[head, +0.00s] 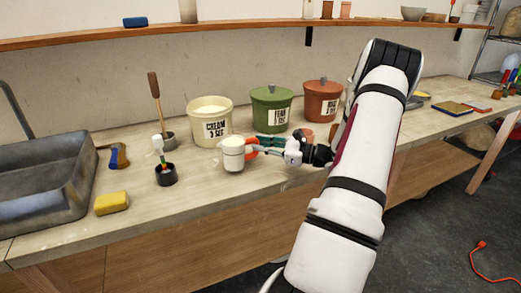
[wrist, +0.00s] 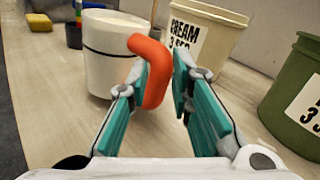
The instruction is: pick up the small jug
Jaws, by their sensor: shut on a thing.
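The small jug (head: 232,155) is white with a dark line around it and an orange handle. It is upright over the front part of the bench, before the cream bucket; I cannot tell whether its base touches the bench. In the wrist view the jug (wrist: 108,62) is just beyond my fingers, its orange handle (wrist: 152,85) between them. My gripper (wrist: 163,75) has teal finger pads and is shut on the handle. In the head view my gripper (head: 256,148) reaches the jug from the right.
A cream bucket (head: 210,128), a green bucket (head: 271,112) and a red-brown bucket (head: 321,103) stand behind. A black pot (head: 166,176) with upright tools and a yellow sponge (head: 112,203) are to the left. A dark sink (head: 40,185) is at far left. A shelf (head: 230,30) runs above.

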